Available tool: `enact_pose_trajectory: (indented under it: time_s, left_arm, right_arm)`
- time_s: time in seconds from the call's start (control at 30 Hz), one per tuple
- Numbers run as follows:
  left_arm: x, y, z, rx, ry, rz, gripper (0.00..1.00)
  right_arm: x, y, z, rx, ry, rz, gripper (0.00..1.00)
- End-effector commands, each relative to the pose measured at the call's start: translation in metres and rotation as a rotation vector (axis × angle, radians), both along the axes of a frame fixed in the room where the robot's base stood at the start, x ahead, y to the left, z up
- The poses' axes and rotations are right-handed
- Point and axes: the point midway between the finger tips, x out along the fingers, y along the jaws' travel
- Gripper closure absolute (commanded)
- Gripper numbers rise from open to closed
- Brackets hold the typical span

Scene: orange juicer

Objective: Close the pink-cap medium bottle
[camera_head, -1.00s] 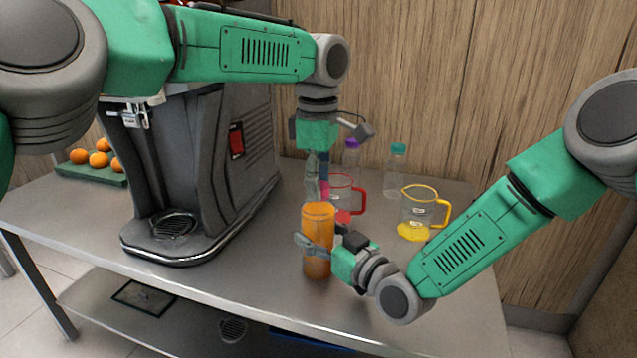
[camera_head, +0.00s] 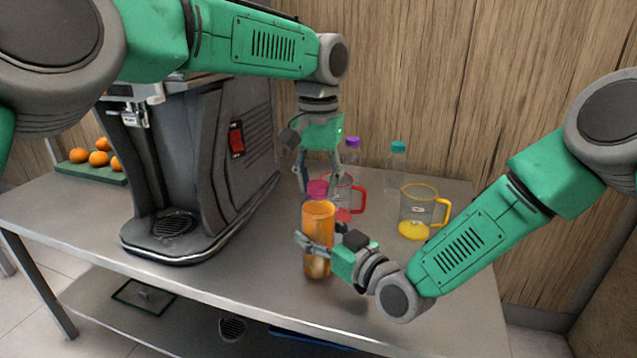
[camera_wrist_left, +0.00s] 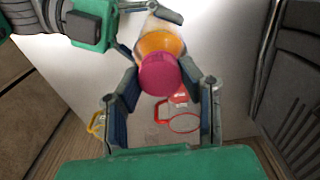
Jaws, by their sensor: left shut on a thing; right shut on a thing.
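The medium bottle (camera_head: 318,226) is filled with orange juice and stands upright near the front of the metal table. My right gripper (camera_head: 318,246) is shut around its lower body from the right. The pink cap (camera_head: 317,189) is at the bottle's mouth, between the fingers of my left gripper (camera_head: 318,184), which points down from above and is shut on it. In the left wrist view the cap (camera_wrist_left: 158,74) lies between the fingertips and overlaps the orange bottle top (camera_wrist_left: 160,43). I cannot tell whether the cap is fully seated on the neck.
A red-handled jug (camera_head: 344,212) stands close behind the bottle, and a yellow-handled jug (camera_head: 413,216) to its right. A purple-capped bottle (camera_head: 352,152) and a teal-capped bottle (camera_head: 397,168) stand at the back. The juicer (camera_head: 205,165) is at left. The front left of the table is clear.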

Motion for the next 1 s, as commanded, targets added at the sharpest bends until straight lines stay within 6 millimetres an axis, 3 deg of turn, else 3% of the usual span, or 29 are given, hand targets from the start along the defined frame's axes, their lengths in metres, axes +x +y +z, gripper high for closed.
enact_pose_trajectory:
  time_s: [0.6, 0.73, 0.87, 0.9, 0.97, 1.0]
  left_arm:
    - [0.0041, 0.0001, 0.0012, 0.0, -0.012, -1.402, 1.0]
    - [0.0041, 0.0001, 0.0011, 0.001, -0.011, -1.617, 1.0]
    - [0.004, 0.0, 0.0012, 0.001, -0.01, -1.601, 1.0]
    - [0.004, 0.0, 0.0012, 0.001, -0.01, -1.601, 0.6]
    - [0.0038, -0.0001, 0.001, 0.001, -0.01, -1.601, 0.43]
    - [0.0034, -0.0002, 0.0009, 0.001, -0.009, -1.601, 0.43]
  right_arm:
    - [-0.0046, 0.0038, -0.0012, -0.004, -0.001, 0.013, 1.0]
    - [-0.005, 0.0042, -0.0013, -0.005, 0.0, 0.014, 1.0]
    - [-0.0053, 0.0045, -0.0014, -0.004, 0.0, 0.015, 1.0]
    - [-0.0054, 0.0046, -0.0014, -0.004, 0.0, 0.015, 1.0]
    - [-0.0052, 0.0046, -0.0015, -0.004, 0.0, 0.015, 1.0]
    - [-0.0048, 0.0043, -0.0014, -0.003, 0.001, 0.013, 1.0]
